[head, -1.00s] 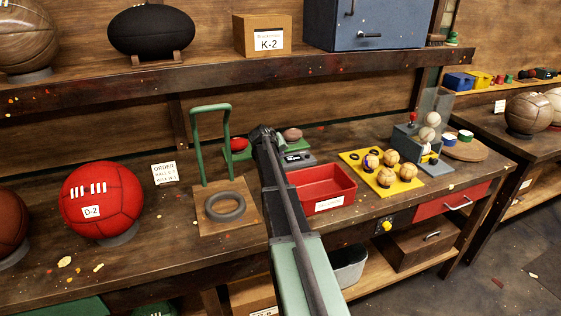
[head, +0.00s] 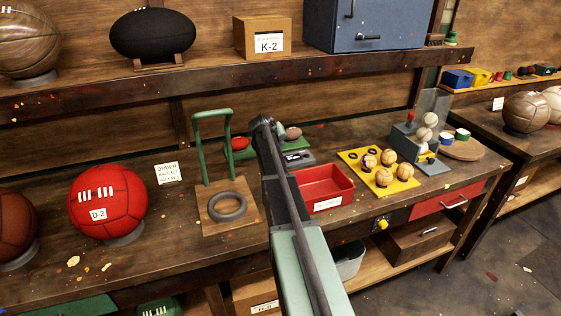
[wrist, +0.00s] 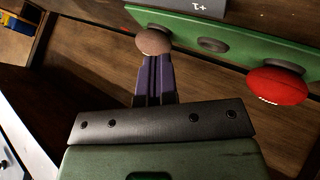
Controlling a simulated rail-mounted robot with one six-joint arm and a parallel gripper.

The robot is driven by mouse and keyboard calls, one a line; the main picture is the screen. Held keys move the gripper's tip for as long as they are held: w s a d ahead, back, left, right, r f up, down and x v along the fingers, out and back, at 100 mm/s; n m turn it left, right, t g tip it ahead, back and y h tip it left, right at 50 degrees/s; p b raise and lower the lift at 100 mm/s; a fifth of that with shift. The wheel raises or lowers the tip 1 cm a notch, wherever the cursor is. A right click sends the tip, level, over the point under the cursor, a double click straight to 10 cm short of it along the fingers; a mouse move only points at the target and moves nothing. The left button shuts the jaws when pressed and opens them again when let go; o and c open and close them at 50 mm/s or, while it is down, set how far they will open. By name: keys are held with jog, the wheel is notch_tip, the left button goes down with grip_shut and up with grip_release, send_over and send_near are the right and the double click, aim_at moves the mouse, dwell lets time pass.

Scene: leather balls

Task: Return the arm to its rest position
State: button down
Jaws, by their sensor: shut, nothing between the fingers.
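My arm reaches from the bottom of the head view up over the workbench (head: 150,228). Its far end is near the back of the bench, and the fingers are not clear there. In the wrist view my gripper (wrist: 154,72) is shut and empty, its dark fingers together. The fingertips appear just below a small brown ball (wrist: 153,41) on a green board (wrist: 232,38); I cannot tell the gap between them. A small red ball (wrist: 277,87) sits on the same board to the right, with an empty dark holder (wrist: 212,45) between them.
A red tray (head: 325,203) is right of my arm. A green post frame (head: 230,150) and grey ring (head: 227,207) stand left of it. A yellow board (head: 406,187) with small balls lies further right. A large red D-2 ball (head: 110,225) sits left. A shelf (head: 150,80) runs above.

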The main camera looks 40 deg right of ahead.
jog(key=shift+s+a+f, duration=0.15)
jog(key=shift+s, duration=0.1)
jog(key=s+a, duration=0.2)
jog(key=s+a+f+g+y, duration=0.1)
jog(key=s+a, duration=0.1)
jog(key=s+a+f+y, duration=0.1)
jog(key=s+a, duration=0.1)
jog(key=shift+s+f+g, duration=0.15)
jog(key=shift+s+g, duration=0.2)
jog(key=shift+g, duration=0.05)
jog(key=s+a+y, duration=0.1)
jog(key=s+a, duration=0.3)
jog(key=a, duration=0.3)
jog(key=s+a+f+y, duration=0.1)
jog(key=s+a+y, duration=0.1)
jog(key=s+a, duration=0.2)
jog(key=s+a+f+n+g+y, duration=0.1)
jog(key=s+a, duration=0.3)
jog(key=a, duration=0.7)
jog(key=shift+f+y, duration=0.15)
jog(key=shift+y, duration=0.15)
jog(key=s+a+n+y, duration=0.1)
jog(key=s+a, duration=0.3)
jog(key=a, duration=0.4)
jog(key=s+a+n, duration=0.2)
jog(key=s+a, duration=0.3)
jog(key=a, duration=0.3)
jog(key=shift+s+a+g+y, duration=0.2)
jog(key=shift+a+g+y, duration=0.1)
jog(key=shift+g+y, duration=0.1)
